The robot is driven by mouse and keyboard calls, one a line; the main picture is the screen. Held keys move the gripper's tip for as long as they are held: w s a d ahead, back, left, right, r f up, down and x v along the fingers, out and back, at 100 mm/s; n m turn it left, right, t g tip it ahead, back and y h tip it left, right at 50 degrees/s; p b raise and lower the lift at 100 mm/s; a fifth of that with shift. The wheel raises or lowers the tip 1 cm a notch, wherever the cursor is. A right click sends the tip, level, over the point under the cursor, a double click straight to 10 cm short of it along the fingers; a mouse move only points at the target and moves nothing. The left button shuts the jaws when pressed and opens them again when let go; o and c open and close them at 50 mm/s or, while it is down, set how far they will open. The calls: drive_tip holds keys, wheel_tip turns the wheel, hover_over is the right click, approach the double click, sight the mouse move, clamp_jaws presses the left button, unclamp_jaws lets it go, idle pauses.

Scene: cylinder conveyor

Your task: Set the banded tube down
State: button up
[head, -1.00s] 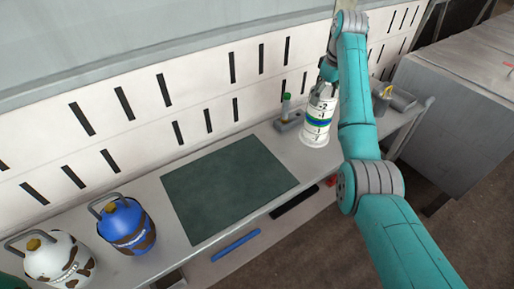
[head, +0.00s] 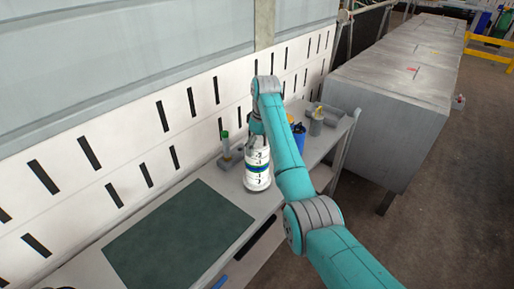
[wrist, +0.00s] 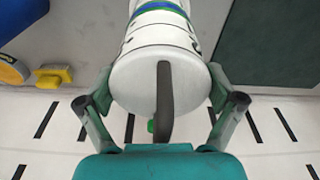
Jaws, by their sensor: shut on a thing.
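The banded tube (head: 257,172) is a white cylinder with blue and green bands. It stands upright at the bench, right of the dark green mat (head: 180,240). My gripper (head: 256,130) is above it, shut on its top end. In the wrist view my gripper's fingers (wrist: 162,92) lie on both sides of the tube (wrist: 150,80), with a dark handle across its end. I cannot tell whether the tube's base touches the grey bench (head: 110,225) or hangs just above it.
A green-capped object on a grey base (head: 226,158) stands close behind and left of the tube. The slotted white wall (head: 130,140) runs behind. The mat is empty.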

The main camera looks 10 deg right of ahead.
drive_tip(key=shift+f, duration=0.5)
drive_tip(key=o, duration=1.5)
drive_tip(key=shift+f, duration=0.15)
